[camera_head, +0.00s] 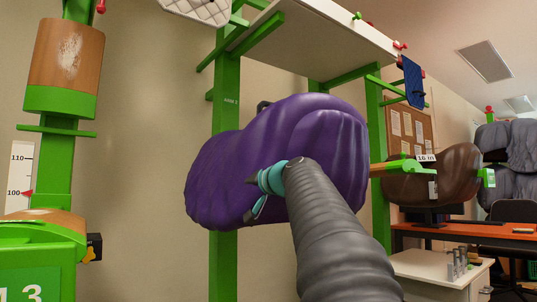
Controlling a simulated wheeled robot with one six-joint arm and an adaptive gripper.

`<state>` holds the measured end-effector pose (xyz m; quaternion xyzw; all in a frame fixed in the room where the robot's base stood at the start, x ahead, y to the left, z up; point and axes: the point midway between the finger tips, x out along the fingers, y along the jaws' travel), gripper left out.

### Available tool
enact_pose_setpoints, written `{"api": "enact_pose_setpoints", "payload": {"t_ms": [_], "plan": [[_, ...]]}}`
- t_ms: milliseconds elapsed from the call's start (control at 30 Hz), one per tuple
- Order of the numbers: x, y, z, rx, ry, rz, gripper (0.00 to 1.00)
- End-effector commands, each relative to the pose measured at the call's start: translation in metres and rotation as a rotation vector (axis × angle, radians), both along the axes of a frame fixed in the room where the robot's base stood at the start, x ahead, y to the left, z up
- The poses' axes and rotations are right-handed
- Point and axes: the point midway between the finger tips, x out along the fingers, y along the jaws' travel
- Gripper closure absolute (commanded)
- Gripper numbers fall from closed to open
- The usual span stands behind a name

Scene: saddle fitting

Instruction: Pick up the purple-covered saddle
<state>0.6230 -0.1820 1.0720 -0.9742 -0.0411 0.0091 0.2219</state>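The purple-covered saddle (325,130) is in the middle of the head view, up against the green rack by the wall. Its cover is wrinkled and drapes low at the left. My gripper (250,198), teal with dark tips, is in front of the saddle's lower middle. My dark grey arm reaches up to it from the lower right and covers part of the saddle. I cannot tell whether the gripper touches the cover or how far its fingers are apart. What bears the saddle is hidden.
A green post (227,110) stands behind the saddle, under an overhead shelf (325,35). A brown saddle (435,175) hangs at the right. A green stand (45,255) is at the left. A white table (440,268) with small cylinders stands lower right.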

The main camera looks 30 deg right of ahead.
Motion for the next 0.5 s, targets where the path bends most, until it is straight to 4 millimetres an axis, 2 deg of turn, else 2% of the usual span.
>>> {"api": "enact_pose_setpoints", "payload": {"t_ms": [100, 333, 500], "plan": [[0.015, 0.001, 0.001, 0.0, 0.001, 0.002, 0.48], [0.027, 0.001, 0.002, 0.0, 0.001, 0.0, 0.48], [0.05, -0.003, 0.006, -0.001, 0.003, 0.001, 0.48]]}}
